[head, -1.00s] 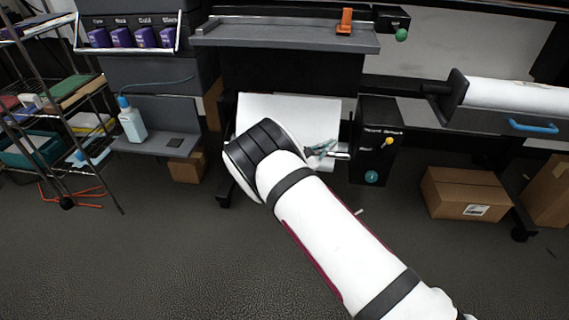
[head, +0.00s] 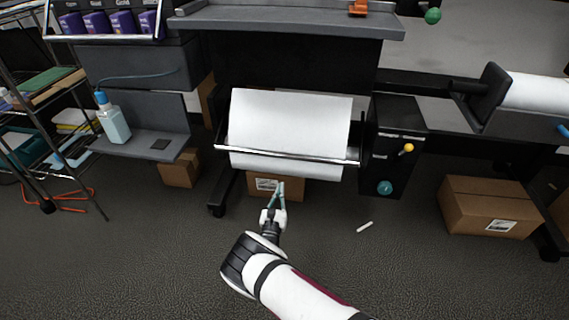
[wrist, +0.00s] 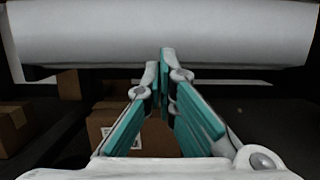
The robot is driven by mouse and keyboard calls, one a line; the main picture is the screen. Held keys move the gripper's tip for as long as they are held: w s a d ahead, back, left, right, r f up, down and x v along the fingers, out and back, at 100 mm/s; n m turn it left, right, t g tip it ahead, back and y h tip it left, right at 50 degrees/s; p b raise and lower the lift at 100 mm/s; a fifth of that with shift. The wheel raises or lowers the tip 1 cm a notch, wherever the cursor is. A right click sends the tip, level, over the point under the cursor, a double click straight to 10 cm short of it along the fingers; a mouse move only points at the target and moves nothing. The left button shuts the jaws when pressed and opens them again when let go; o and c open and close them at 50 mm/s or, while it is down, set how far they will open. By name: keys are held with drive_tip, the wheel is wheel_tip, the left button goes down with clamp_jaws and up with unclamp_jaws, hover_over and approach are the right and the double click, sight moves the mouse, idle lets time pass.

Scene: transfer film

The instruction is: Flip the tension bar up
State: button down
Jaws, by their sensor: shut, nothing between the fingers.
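The tension bar (head: 290,155) is a thin silver bar running across the front of the white film sheet (head: 290,115), between two dark side arms. The film passes behind it, and its lower edge shows below the bar. My gripper (head: 280,186) is shut and empty, its teal fingers pointing up, below the bar near its middle in the head view. It appears apart from the bar. In the wrist view the gripper (wrist: 158,68) has its tips together below a wide white film surface (wrist: 160,35). I cannot clearly make out the bar there.
A black control box (head: 392,150) with a yellow knob and teal button stands right of the film. A cardboard box (head: 293,188) sits behind my gripper, under the machine. A grey shelf (head: 290,20) overhangs above. A small white stick (head: 364,227) lies on open floor.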

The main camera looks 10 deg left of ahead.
drive_tip(key=shift+w, duration=0.1)
drive_tip(key=b+x, duration=0.4)
drive_tip(key=x, duration=0.5)
drive_tip(key=shift+s+r+b, duration=0.1)
drive_tip(key=shift+s+r, duration=0.15)
drive_tip(key=shift+r, duration=0.35)
drive_tip(key=shift+s+r+b, duration=0.1)
drive_tip(key=shift+s+r, duration=0.1)
drive_tip(key=shift+r, duration=0.45)
drive_tip(key=shift+s+r+b, duration=0.1)
drive_tip(key=shift+s+r, duration=0.15)
drive_tip(key=shift+r, duration=0.35)
drive_tip(key=shift+r, duration=0.15)
